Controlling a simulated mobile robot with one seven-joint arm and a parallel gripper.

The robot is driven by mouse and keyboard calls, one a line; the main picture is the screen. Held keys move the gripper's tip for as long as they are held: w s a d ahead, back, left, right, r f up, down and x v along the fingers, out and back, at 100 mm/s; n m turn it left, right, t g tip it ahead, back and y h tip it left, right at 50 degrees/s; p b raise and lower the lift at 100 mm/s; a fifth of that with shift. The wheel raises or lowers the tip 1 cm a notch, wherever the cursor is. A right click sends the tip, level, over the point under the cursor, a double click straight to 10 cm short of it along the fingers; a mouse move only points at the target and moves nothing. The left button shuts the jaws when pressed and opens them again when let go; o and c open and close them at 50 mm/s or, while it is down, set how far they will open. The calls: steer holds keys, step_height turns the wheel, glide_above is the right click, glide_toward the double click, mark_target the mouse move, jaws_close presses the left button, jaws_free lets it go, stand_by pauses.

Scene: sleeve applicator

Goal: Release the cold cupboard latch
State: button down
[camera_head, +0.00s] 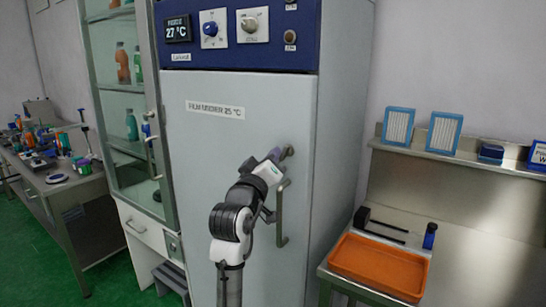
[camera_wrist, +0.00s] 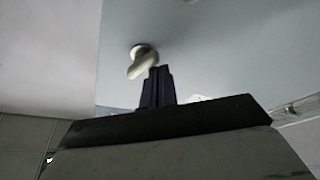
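The cold cupboard (camera_head: 225,145) is a tall pale grey cabinet with a blue control panel on top. Its latch (camera_head: 287,152) is a small pale turn-knob near the door's right edge, above the vertical bar handle (camera_head: 281,215). In the wrist view the latch (camera_wrist: 143,62) is a round base with a short lever slanting down-left. My gripper (camera_head: 277,155) is at the latch in the head view. In the wrist view my gripper's dark fingers (camera_wrist: 158,72) look closed together, their tips beside the lever's lower right. Whether they touch it I cannot tell.
A glass-fronted cabinet (camera_head: 125,100) with bottles stands to the left, beside a cluttered bench (camera_head: 60,185). On the right a steel counter (camera_head: 470,235) holds an orange tray (camera_head: 380,265). A grey step stool (camera_head: 172,280) sits low, left of the cupboard.

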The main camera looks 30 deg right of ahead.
steer(key=shift+s+d+f, duration=0.35)
steer(key=shift+f, duration=0.25)
stand_by(0.7)
